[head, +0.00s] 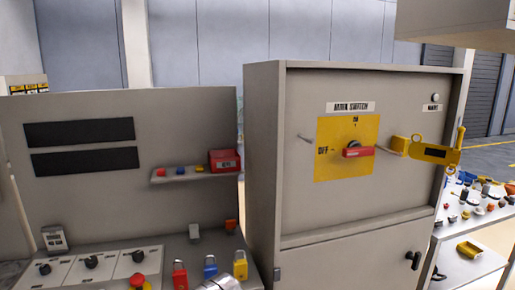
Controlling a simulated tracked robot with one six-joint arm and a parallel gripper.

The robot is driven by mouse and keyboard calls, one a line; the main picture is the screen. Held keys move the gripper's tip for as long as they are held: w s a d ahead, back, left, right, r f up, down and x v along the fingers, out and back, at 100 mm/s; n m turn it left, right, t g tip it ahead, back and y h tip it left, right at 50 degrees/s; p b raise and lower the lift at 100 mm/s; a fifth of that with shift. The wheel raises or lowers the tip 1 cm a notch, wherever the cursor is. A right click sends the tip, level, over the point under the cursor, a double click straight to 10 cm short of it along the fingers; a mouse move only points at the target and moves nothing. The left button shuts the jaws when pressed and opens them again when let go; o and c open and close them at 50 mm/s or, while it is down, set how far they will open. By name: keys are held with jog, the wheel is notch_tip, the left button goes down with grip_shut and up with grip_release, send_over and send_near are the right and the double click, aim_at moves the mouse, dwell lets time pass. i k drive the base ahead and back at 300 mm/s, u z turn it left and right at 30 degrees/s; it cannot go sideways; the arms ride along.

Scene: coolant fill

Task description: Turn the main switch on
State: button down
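The main switch (357,152) is a red handle with a dark hub on a yellow plate (334,172) on the front of a grey cabinet. The plate has an OFF mark at its left and another mark, probably ON, at its top. The handle lies about level, in line with the OFF mark. Nothing touches it that I can make out. A sign (350,107) reading MAIN SWITCH is above the plate. My gripper is not in view; a silvery rounded part shows at the bottom edge, and I cannot tell what it is.
A yellow device (435,153) sticks out at the cabinet's right edge. A small round lamp (434,98) is above it. Red (180,275), blue (210,266) and yellow padlocks (240,265) stand on the left console. A cluttered table (475,225) is at right.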

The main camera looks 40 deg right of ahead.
aim_at(355, 149)
jog(key=z, duration=3.8)
jog(key=i, duration=1.05)
